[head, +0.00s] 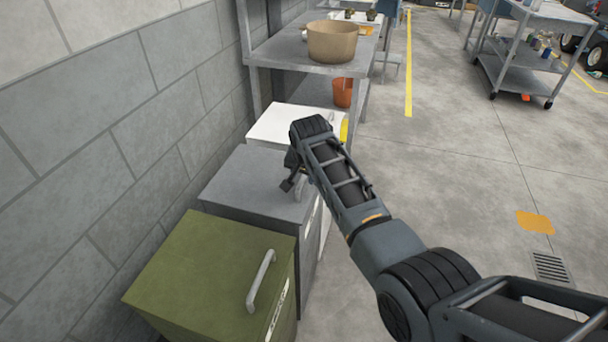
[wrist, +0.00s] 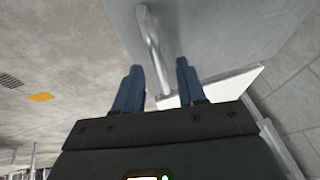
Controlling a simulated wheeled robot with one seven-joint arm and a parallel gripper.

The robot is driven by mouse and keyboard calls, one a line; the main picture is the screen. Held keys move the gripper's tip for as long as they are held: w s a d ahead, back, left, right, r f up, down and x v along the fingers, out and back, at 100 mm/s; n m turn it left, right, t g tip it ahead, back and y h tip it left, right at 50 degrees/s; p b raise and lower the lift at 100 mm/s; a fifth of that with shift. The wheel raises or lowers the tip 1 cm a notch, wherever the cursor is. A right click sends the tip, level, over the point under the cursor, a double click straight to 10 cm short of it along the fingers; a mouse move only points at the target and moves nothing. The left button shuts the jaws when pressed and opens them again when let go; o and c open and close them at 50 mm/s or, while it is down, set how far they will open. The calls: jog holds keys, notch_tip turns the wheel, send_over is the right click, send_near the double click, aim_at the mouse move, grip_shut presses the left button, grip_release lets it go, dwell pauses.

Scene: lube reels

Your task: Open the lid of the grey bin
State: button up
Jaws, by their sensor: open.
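The grey bin (head: 250,185) stands against the wall between a green bin and a white bin, with its lid shut. Its bar handle shows in the wrist view (wrist: 150,40) and is mostly hidden behind my arm in the head view. My gripper (head: 289,185) is over the front edge of the grey lid. In the wrist view my gripper (wrist: 160,68) is open. The handle runs up between its two blue fingers, nearer the left one, and the fingers do not appear shut on it. I cannot tell how deep the handle lies between them.
The green bin (head: 200,255) with its own handle (head: 262,280) is in front. The white bin (head: 285,122) is behind. A metal shelf (head: 300,55) with a tan pot (head: 332,40) stands beyond. The block wall (head: 110,110) borders the left.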

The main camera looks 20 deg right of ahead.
jog(key=shift+w+f, duration=0.1)
jog(key=shift+f, duration=0.05)
grip_shut()
dwell(0.4)
